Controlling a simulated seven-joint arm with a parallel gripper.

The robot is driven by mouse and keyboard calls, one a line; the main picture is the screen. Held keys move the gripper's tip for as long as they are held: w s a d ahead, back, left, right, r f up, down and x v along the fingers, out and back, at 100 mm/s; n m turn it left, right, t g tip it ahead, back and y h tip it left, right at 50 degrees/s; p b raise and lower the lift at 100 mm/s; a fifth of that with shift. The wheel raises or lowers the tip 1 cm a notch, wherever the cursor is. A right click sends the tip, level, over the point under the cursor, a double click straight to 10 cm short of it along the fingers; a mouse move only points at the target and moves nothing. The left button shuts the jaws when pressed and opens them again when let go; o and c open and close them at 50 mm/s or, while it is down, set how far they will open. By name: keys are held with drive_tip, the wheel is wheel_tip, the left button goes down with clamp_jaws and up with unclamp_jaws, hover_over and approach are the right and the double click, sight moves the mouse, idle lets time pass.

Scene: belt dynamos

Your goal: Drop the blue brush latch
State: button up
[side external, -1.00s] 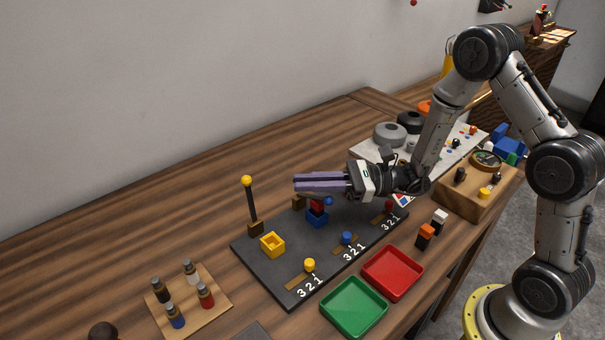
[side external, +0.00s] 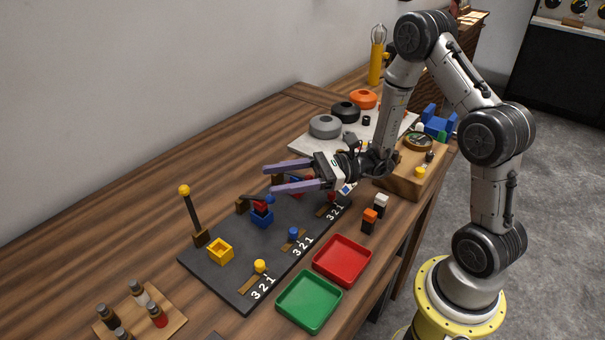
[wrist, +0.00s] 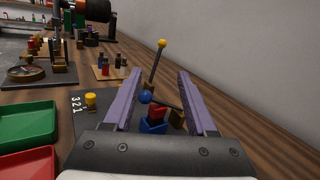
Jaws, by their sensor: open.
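The blue brush latch is a dark rod with a blue ball tip (side external: 270,199), hinged at a brown block (side external: 242,207). It leans low, with its ball by the red block (side external: 260,206) in the blue holder (side external: 262,219). In the wrist view the blue ball (wrist: 145,97) shows between the fingers, with the rod slanting down right; I cannot tell whether it touches the red block. My gripper (side external: 268,180) has purple fingers spread apart, empty, above and beside this latch. The wrist view also shows my gripper (wrist: 158,75) open.
The yellow latch (side external: 190,208) stands nearly upright by an empty yellow holder (side external: 220,251). Blue (side external: 293,232) and yellow (side external: 260,266) knobs sit on numbered slots of the dark board (side external: 225,282). A red tray (side external: 342,260) and a green tray (side external: 309,301) lie in front.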

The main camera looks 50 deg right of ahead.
drive_tip(key=shift+v, duration=2.75)
drive_tip(key=shift+a, duration=0.1)
drive_tip(key=s+a+r+n+g+y, duration=0.1)
drive_tip(key=s+a+r+n+g, duration=0.55)
drive_tip(key=a+r+n, duration=0.25)
drive_tip(key=s+a+n+g+h, duration=0.3)
drive_tip(key=s+n+g+h, duration=0.3)
drive_tip(key=s, duration=0.4)
drive_tip(key=s+d+f+n+t+h, duration=0.2)
drive_tip(key=s+d+n+t+h, duration=0.2)
drive_tip(key=s+d+n+h, duration=0.15)
drive_tip(key=w+d+n+t+h, duration=0.2)
drive_tip(key=w+d+t+h, duration=0.1)
drive_tip(key=d, duration=0.6)
drive_tip(key=shift+w+r+t+h, duration=0.25)
drive_tip(key=shift+r+t+h, duration=0.2)
drive_tip(key=shift+h, duration=0.7)
